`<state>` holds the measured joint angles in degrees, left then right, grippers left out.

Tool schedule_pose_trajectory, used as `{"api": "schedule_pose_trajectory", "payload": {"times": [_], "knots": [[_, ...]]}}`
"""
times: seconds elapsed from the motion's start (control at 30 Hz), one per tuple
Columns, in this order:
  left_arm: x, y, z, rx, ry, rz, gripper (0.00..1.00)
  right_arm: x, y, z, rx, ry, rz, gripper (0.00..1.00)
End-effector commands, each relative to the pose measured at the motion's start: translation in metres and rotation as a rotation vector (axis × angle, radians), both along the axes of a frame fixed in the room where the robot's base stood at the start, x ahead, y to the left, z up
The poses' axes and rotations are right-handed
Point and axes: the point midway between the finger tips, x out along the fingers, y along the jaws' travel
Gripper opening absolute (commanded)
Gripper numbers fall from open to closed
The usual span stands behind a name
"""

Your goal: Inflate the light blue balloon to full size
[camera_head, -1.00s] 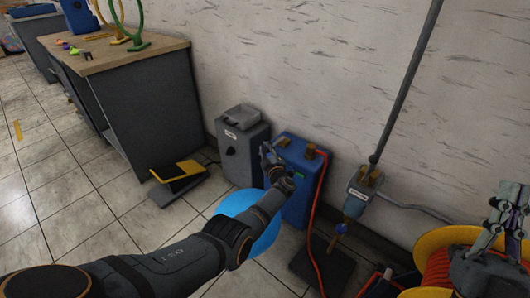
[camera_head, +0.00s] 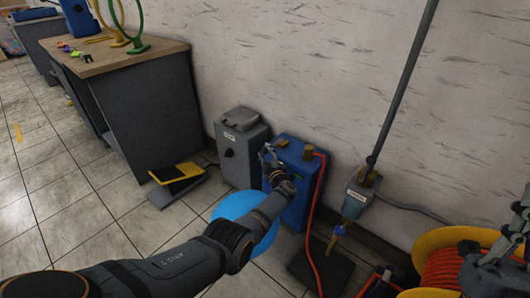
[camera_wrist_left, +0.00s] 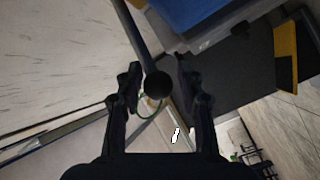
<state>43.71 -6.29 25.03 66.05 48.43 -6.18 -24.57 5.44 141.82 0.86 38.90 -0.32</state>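The light blue balloon (camera_head: 232,205) is a round, swollen shape low in front of the blue machine (camera_head: 300,170). My left forearm crosses it and hides its middle and any connection to the machine. My left gripper (camera_head: 266,153) is at the machine's upper left front. In the left wrist view its two fingers (camera_wrist_left: 157,75) are apart, with a dark ball on a rod (camera_wrist_left: 157,85) appearing between them, touching neither. I cannot tell how near the ball is. My right gripper (camera_head: 508,240) is at the right edge, partly cut off; its fingers are unclear.
A red hose (camera_head: 312,225) runs down from the machine. A yellow reel (camera_head: 440,240) stands right.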

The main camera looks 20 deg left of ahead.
Motion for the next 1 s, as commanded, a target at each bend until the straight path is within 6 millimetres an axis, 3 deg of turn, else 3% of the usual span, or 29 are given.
{"api": "schedule_pose_trajectory", "payload": {"times": [0.27,0.7,1.0], "knots": [[-0.006,-0.004,0.001,0.002,-0.006,0.001,0.38,0.001,0.000,-0.001,0.001,0.002,-0.001,0.00],[-0.053,-0.044,0.000,-0.001,0.000,-0.002,0.38,0.000,0.000,0.000,0.001,0.002,-0.001,0.00],[-0.059,-0.049,0.001,0.001,-0.001,-0.001,0.38,0.000,0.000,0.000,0.001,0.002,-0.001,0.00]]}}
